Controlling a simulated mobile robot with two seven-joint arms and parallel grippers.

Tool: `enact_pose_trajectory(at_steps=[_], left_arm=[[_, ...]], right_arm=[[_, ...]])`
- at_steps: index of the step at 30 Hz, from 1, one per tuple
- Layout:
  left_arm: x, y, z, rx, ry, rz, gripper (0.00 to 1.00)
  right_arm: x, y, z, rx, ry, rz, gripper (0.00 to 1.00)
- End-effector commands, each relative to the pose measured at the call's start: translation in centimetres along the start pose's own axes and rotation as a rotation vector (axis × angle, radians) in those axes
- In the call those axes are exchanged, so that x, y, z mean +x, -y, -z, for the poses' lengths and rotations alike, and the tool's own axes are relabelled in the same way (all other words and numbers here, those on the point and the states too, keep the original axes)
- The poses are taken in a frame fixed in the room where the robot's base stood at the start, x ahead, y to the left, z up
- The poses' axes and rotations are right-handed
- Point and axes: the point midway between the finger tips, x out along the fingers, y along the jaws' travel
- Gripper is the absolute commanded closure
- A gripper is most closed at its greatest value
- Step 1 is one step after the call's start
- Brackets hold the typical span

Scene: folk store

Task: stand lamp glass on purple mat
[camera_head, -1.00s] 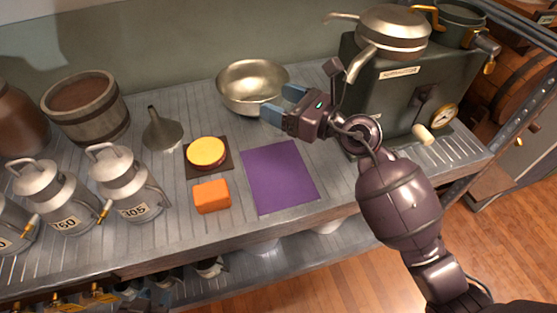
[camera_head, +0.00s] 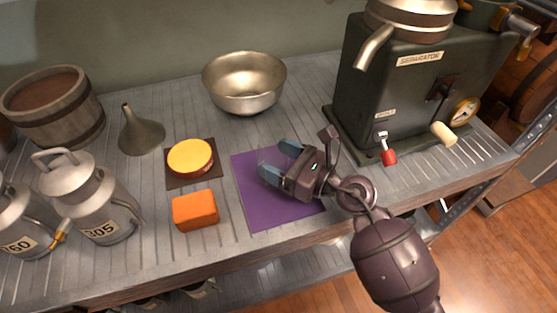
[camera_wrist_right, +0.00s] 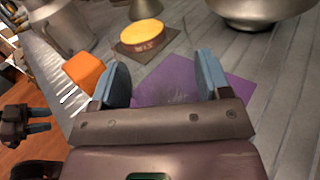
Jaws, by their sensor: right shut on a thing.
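The purple mat (camera_head: 268,214) lies flat on the grey shelf top, and it also shows in the right wrist view (camera_wrist_right: 236,90). My right gripper (camera_head: 272,158) is over the mat, its fingers pointing to the back left. In the right wrist view its blue fingers (camera_wrist_right: 163,70) stand apart, shut on the lamp glass (camera_wrist_right: 178,97), which is clear and shows only as a faint pale sheen against the mat. I cannot tell whether the glass touches the mat. My left gripper (camera_wrist_right: 38,120) shows at the left edge of the right wrist view, its fingers apart and empty.
An orange block (camera_head: 195,210) and a yellow-topped round tin (camera_head: 190,157) on a dark mat (camera_head: 208,181) lie left of the purple mat. A metal bowl (camera_head: 244,82) stands behind it, the separator (camera_head: 400,90) to the right. A funnel (camera_head: 140,132) and milk cans (camera_head: 95,205) stand left.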

Motion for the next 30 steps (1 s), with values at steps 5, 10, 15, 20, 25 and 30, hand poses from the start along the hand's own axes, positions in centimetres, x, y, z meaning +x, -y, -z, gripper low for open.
enact_pose_trajectory(at_steps=[5,10,15,20,25,30], left_arm=[[0.3,-0.2,1.0,0.016,-0.026,-0.003,0.57],[0.4,-0.2,1.8,0.017,-0.043,-0.003,0.57],[0.5,-0.2,1.4,0.018,-0.035,-0.004,0.57],[0.5,-0.2,1.2,0.021,-0.030,-0.004,0.57],[0.3,-0.2,0.8,0.020,-0.023,-0.003,0.57],[0.1,-0.1,0.6,0.020,-0.016,-0.002,0.57]], right_arm=[[0.0,0.0,1.1,0.000,0.002,-0.001,0.56],[0.0,0.0,0.8,-0.003,0.004,-0.001,0.56],[0.0,0.0,1.2,-0.001,0.002,-0.001,0.56],[0.0,0.0,1.2,-0.001,0.002,0.000,0.13],[0.0,0.0,1.2,-0.001,0.002,-0.001,0.04],[0.0,0.0,1.1,-0.001,0.003,-0.001,0.04]])
